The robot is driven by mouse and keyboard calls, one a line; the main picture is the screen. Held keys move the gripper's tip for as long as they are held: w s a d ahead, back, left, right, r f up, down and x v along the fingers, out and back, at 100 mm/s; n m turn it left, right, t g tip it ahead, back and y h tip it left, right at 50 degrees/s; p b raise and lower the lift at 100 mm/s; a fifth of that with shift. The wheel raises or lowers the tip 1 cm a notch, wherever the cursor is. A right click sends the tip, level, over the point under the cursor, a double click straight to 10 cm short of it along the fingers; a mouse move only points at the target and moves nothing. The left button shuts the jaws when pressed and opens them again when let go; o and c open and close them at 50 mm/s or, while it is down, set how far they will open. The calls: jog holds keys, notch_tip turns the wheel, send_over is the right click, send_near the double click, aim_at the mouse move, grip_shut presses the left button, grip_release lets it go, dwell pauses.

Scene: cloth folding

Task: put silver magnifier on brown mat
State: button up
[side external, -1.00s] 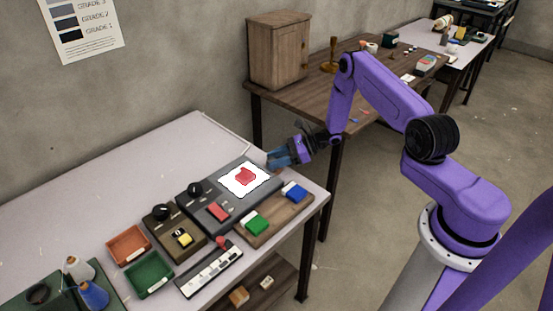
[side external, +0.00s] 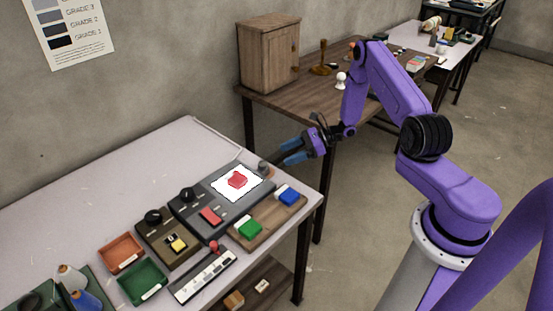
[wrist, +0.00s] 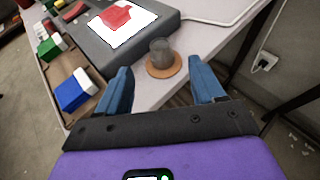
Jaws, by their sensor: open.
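The silver magnifier, a short grey cylinder (wrist: 162,54), stands upright on the round brown mat (wrist: 164,71) in the wrist view. In the side view the magnifier (side external: 264,168) stands beside the lit panel, near the table's far right edge; the mat is hard to make out there. My gripper (side external: 284,157) is open and empty, to the right of the magnifier. In the wrist view its blue fingers (wrist: 161,70) are spread wide, apart from the magnifier and on the near side of it.
A grey light box (wrist: 168,18) with a red cloth (wrist: 117,18) on its white panel lies beside the mat. A wooden tray with a blue block (wrist: 74,90) and a green block (side external: 249,228) is nearby.

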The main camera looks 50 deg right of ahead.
jog(key=v, duration=0.4)
jog(key=s+a+r+n+g+h, duration=0.1)
jog(key=s+a+r+n+g, duration=0.55)
jog(key=a+n, duration=0.3)
jog(key=s+a+r+n+g+h, duration=0.1)
jog(key=s+a+r+n+g, duration=0.45)
jog(key=a+r+n, duration=0.35)
jog(key=s+r+n+t+h, duration=0.1)
jog(key=s+r+n+h, duration=0.2)
jog(key=s+n, duration=0.7)
jog(key=s+r+n+t+h, duration=0.2)
jog(key=s+n+h, duration=0.3)
jog(key=s+n, duration=0.4)
jog(key=shift+s+a+r+n+t, duration=0.35)
jog(key=shift+s+a+r, duration=0.1)
jog(key=shift+r, duration=0.3)
